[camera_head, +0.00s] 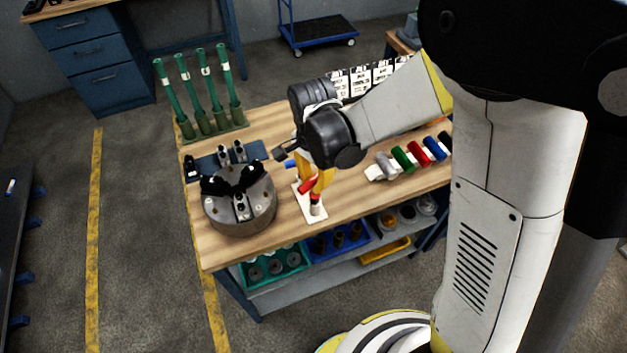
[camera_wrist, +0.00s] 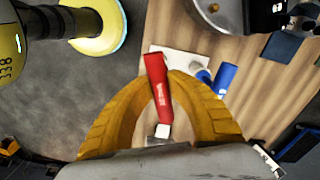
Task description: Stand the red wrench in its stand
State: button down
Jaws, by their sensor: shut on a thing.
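My gripper (camera_head: 318,178) has yellow fingers and hangs over the near middle edge of the wooden bench. In the wrist view my gripper (camera_wrist: 161,82) is shut on the red wrench (camera_wrist: 157,75), with the red handle between the fingers. The red wrench (camera_head: 306,186) shows in the head view as a tilted red piece beside the fingers. A white stand plate (camera_head: 312,213) lies on the bench below. A short dark and white upright piece shows at its near end. The white plate (camera_wrist: 188,60) also shows beyond the red handle. My fingers partly hide the stand.
Blue handles (camera_wrist: 226,77) are close beside the wrench. A round grey chuck (camera_head: 240,212) stands left of the stand. A rack of coloured rolls (camera_head: 403,158) lies to the right. Green tubes (camera_head: 205,90) stand at the back left. Bins (camera_head: 275,266) sit on the shelf below.

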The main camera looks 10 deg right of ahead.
jog(key=shift+f, duration=0.15)
jog(key=c, duration=1.3)
grip_release()
notch_tip(320, 180, up, 12)
jog(key=s+d+f+n+t+b, duration=0.1)
jog(key=s+d+n+t+b, duration=0.1)
jog(key=s+d+n+b, duration=0.1)
jog(key=s+d+f+n+t+b, duration=0.1)
jog(key=s+d+n+t+b, duration=0.1)
jog(key=d, duration=0.4)
jog(key=s+d+f+n+t+b, duration=0.1)
jog(key=s+d+n+t+b, duration=0.2)
jog(key=s+d+n+b, duration=0.1)
jog(key=shift+s+d+f+n+b, duration=0.15)
jog(key=shift+s+d+n+b, duration=0.2)
jog(key=shift+s+n, duration=0.35)
